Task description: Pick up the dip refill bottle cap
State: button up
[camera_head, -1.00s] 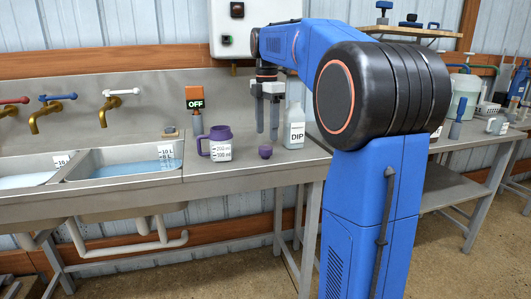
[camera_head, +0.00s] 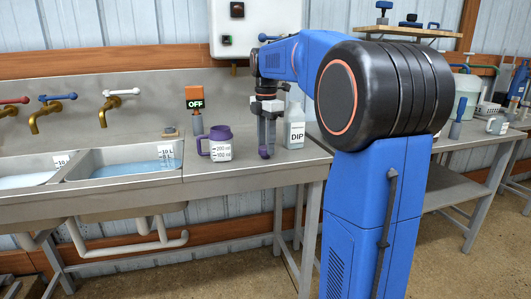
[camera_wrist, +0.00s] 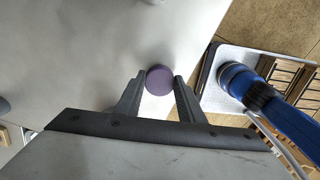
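The purple dip refill bottle cap (camera_wrist: 159,80) is a small round piece on the steel counter. In the wrist view it sits between the tips of my two grey fingers, with little or no gap on either side. My gripper (camera_head: 267,152) points straight down at the counter in the head view, and its fingers partly hide the cap (camera_head: 264,154). I cannot tell whether the fingers press on the cap. The white bottle labelled DIP (camera_head: 295,127) stands upright just right of my gripper.
A purple-handled measuring jug (camera_head: 220,146) stands left of my gripper. A sign reading OFF (camera_head: 195,103) is behind it. A sink (camera_head: 125,162) with water lies farther left. The counter's front edge (camera_head: 250,177) is close in front.

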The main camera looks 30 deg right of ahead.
notch_tip(320, 180, up, 10)
dwell(0.7)
jog(key=shift+r, duration=0.1)
dwell(0.4)
